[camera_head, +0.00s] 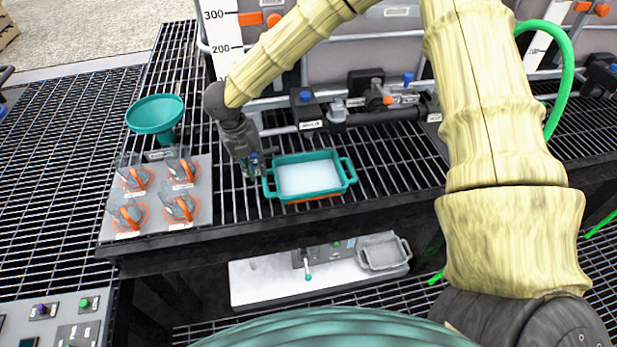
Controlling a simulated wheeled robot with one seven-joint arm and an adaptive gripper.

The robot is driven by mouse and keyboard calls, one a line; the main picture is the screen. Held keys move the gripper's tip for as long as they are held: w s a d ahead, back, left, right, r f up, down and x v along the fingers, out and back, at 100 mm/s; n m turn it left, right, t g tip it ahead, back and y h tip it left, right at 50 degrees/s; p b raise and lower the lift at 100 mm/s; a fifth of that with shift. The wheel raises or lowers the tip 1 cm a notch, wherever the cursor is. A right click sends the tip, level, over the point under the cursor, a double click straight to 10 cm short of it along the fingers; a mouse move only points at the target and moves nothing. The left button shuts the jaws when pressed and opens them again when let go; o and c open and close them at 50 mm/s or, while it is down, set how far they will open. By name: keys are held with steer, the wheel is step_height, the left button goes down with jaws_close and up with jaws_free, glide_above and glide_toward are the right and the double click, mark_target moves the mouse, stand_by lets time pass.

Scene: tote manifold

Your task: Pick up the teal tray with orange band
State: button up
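The teal tray with an orange band (336,182) sits on the dark metal grating, near the front edge of the platform. It has a handle at each short end and a white inside. The orange band shows low on its front side. My gripper (256,172) points down at the tray's left end, right by the left handle. Its fingers are small and partly overlap the handle in the picture. I cannot tell whether they touch it or are closed on it.
A grey plate (200,222) with several orange-ringed fittings and a teal funnel (155,114) lie left of the tray. Valves (376,96) and large containers stand behind. A grey tray (383,254) rests on a lower white bench (262,284). Grating right of the teal tray is clear.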

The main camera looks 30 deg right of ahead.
mark_target(264, 182)
step_height(264, 182, down, 2)
steer(key=shift+w+d+f, duration=0.1)
steer(key=shift+d, duration=0.05)
steer(key=shift+s+d+f+p, duration=0.2)
steer(key=shift+f+p, duration=0.1)
steer(key=shift+f, duration=0.3)
steer(key=shift+d+f+p, duration=0.2)
steer(key=shift+f, duration=0.8)
steer(key=shift+d+f+p, duration=0.2)
steer(key=shift+f, duration=0.75)
steer(key=shift+s, duration=0.1)
jaws_close()
